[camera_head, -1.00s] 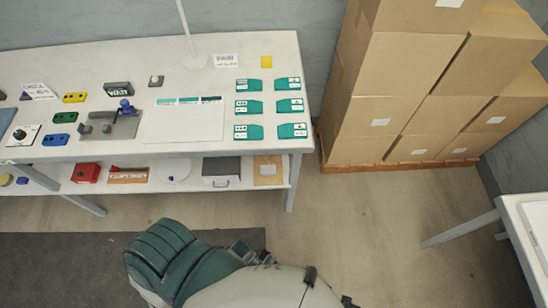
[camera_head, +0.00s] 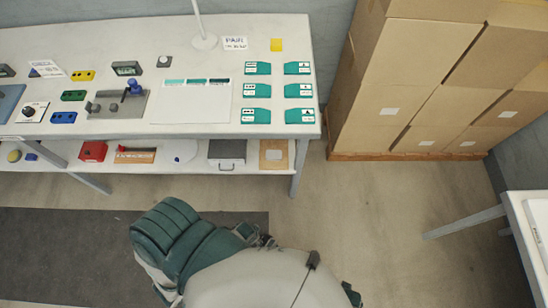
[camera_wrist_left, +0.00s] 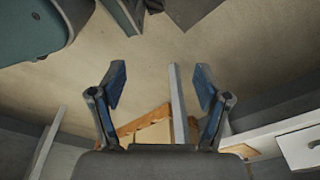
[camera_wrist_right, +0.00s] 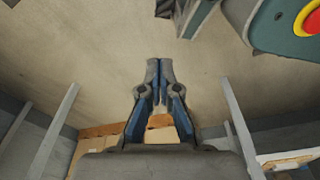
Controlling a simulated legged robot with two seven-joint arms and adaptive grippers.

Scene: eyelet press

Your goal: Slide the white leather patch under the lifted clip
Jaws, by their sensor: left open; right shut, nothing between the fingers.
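A grey press-like fixture (camera_head: 118,104) with a blue knob (camera_head: 134,86) stands on the white table in the head view. I cannot make out a clip on it or tell whether one is lifted. I cannot single out a white leather patch in any view. My left gripper (camera_wrist_left: 160,86) is open and empty in the left wrist view, with floor behind it. My right gripper (camera_wrist_right: 161,66) is shut and empty in the right wrist view, also over floor. Neither gripper shows in the head view, and both are away from the fixture.
The white table (camera_head: 270,28) also bears a pale sheet (camera_head: 190,108), several teal cards, small coloured blocks and a lamp stand (camera_head: 203,41). Its lower shelf holds a red box (camera_head: 93,151). Stacked cartons (camera_head: 410,60) stand right. Another table (camera_head: 520,215) is far right. Floor between is open.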

